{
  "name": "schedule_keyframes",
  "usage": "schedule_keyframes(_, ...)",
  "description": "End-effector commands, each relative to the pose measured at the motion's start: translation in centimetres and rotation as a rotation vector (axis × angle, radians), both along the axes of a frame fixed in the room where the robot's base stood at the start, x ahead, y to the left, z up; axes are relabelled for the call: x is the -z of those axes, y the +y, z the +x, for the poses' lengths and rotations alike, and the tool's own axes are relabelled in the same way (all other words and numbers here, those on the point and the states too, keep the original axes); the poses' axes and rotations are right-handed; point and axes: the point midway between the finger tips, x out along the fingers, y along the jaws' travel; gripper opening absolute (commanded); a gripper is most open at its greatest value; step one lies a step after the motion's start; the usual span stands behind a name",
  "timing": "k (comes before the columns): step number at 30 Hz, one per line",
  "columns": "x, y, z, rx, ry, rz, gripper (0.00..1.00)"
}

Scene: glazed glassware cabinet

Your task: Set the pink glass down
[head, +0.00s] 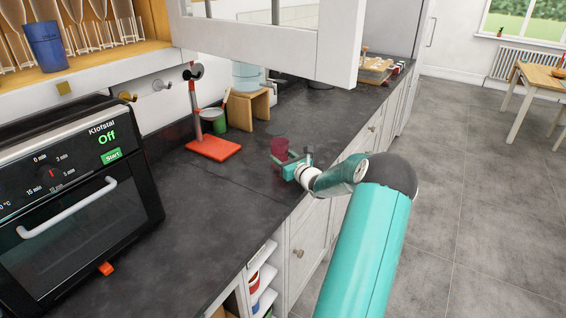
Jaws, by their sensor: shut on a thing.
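The pink glass (280,148) is a small dark-pink tumbler over the dark countertop (190,215), near its front edge. My gripper (285,160) is shut on the glass, and its teal jaws hide part of the lower side. The glass looks roughly upright. I cannot tell whether its base touches the countertop or hangs just above it.
A red-based stand (213,148) is left of the glass, with a green cup (219,122) and a wooden stool (250,110) behind. A black oven (75,195) stands at left. An open cabinet door (270,45) hangs above. The countertop between oven and glass is clear.

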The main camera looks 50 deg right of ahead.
Motion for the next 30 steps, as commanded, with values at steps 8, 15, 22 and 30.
schedule_keyframes(8, 1.7, 0.0, -0.1, 0.001, -0.002, -0.002, 0.25)
schedule_keyframes(15, 2.1, 0.0, -0.1, 0.001, 0.000, 0.000, 0.55)
schedule_keyframes(22, 2.0, 0.0, -0.1, 0.001, 0.000, 0.000, 0.75)
schedule_keyframes(30, 1.7, 0.1, -0.4, 0.002, 0.001, 0.000, 0.75)
